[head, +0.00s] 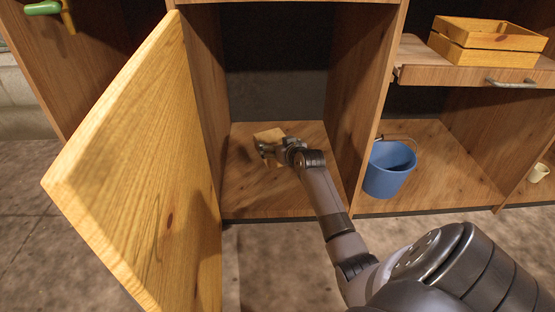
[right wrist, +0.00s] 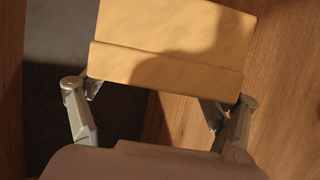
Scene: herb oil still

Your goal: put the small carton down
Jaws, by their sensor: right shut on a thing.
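The small carton (head: 269,136) is a plain tan box inside the open cupboard compartment, low near its wooden floor (head: 240,190). My right gripper (head: 268,150) is shut on the carton. In the right wrist view the carton (right wrist: 170,42) sits between the two fingers of the gripper (right wrist: 160,95), tilted a little in the picture. I cannot tell whether its underside touches the floor, as the gripper hides part of it. My left gripper is not in view.
An open wooden door (head: 150,180) stands to the left of the compartment. A partition (head: 362,90) bounds it on the right. Beyond are a blue bucket (head: 388,172), a wooden crate (head: 485,58) on a shelf and a small cup (head: 538,173). The compartment floor around the carton is clear.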

